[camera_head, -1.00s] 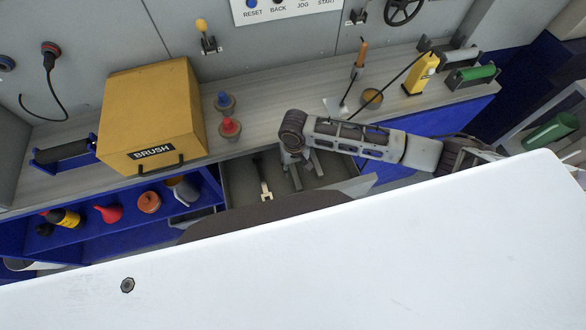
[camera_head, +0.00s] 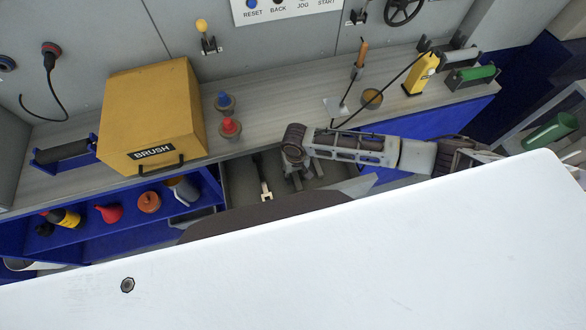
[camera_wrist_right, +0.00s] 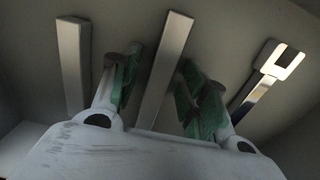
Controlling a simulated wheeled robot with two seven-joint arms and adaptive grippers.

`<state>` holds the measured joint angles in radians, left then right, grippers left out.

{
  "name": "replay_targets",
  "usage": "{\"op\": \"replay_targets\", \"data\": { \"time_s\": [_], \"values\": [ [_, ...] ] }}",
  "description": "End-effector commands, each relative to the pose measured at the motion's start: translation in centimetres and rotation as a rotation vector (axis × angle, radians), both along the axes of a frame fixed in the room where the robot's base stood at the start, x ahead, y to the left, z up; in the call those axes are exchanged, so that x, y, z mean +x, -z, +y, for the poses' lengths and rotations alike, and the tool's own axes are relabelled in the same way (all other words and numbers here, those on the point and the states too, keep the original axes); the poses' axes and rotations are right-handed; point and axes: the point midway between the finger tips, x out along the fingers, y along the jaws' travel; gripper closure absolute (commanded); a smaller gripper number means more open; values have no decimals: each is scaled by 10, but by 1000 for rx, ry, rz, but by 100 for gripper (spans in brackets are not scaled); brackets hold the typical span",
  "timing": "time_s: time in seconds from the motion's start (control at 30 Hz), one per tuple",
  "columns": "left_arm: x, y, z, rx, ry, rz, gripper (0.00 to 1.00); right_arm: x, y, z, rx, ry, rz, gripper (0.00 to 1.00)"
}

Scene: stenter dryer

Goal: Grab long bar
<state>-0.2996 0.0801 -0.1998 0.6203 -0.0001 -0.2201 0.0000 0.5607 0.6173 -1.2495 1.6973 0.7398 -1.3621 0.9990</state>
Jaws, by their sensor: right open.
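An open drawer (camera_head: 237,187) below the counter holds a wrench-like tool (camera_head: 264,190), which also shows at the right in the wrist view (camera_wrist_right: 262,82). In the wrist view, two plain grey bars lie on the drawer floor. The middle bar (camera_wrist_right: 167,65) looks longer than the left bar (camera_wrist_right: 72,62), though its near end is hidden by my gripper. My right gripper (camera_wrist_right: 155,85) is open, its green-padded fingers on either side of the middle bar with gaps visible. In the head view my right gripper (camera_head: 298,180) reaches down into the drawer. My left gripper is out of view.
A yellow BRUSH box (camera_head: 152,115) and red (camera_head: 229,127) and blue (camera_head: 223,100) knobs stand on the counter. A blue shelf (camera_head: 100,245) with small items is left of the drawer. A white surface (camera_head: 330,255) fills the foreground.

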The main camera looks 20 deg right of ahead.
Motion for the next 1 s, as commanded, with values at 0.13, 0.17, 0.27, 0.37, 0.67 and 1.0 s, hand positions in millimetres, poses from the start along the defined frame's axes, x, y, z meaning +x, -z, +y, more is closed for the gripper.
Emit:
{"op": "replay_targets", "data": {
  "time_s": [0.13,0.17,0.27,0.37,0.67,1.0],
  "values": [
    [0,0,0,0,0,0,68,0,0,0,0,0,0,55],
    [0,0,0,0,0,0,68,0,0,0,0,0,0,55],
    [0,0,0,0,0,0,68,0,0,0,0,0,0,55],
    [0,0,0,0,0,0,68,0,0,0,0,0,0,60],
    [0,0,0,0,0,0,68,0,0,0,0,0,0,99],
    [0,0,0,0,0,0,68,0,-1,0,0,0,-1,100]
  ]
}}
